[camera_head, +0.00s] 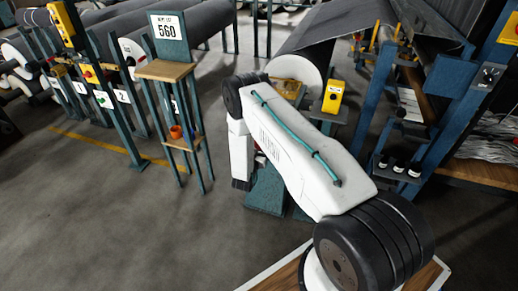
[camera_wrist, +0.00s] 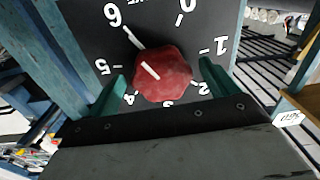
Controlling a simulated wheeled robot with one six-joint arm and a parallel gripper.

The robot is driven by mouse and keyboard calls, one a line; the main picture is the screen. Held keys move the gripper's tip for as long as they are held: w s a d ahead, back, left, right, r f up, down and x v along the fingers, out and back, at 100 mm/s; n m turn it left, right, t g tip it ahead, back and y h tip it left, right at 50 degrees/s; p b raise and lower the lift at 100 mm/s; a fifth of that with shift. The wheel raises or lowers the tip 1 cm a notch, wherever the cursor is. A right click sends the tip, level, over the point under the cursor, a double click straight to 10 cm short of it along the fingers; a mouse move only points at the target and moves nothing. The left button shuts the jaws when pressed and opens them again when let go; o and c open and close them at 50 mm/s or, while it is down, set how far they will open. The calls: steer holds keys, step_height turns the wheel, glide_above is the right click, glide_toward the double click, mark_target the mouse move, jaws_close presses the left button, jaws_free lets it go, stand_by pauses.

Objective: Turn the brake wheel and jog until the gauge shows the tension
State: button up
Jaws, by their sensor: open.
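The brake wheel, a red lobed knob (camera_wrist: 163,76), sits on a dark dial plate (camera_wrist: 85,32) with white numerals 0 to 6, upside down in the wrist view. A white line on the knob and a line on the plate both slant toward the 6. My gripper (camera_wrist: 163,75) is open, with one green finger on each side of the knob; I cannot tell if they touch it. In the head view my arm hides the knob. A yellow box with a dark button (camera_head: 333,97) stands right of my arm. No gauge reading is legible.
A sign reading 560 (camera_head: 168,27) stands on a post above a small wooden shelf (camera_head: 165,70). An orange cup (camera_head: 176,131) sits on a lower shelf. Blue posts and large grey rolls (camera_head: 185,22) lie behind. The floor at left is clear.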

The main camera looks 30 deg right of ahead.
steer(key=c, duration=1)
steer(key=shift+n, duration=0.3)
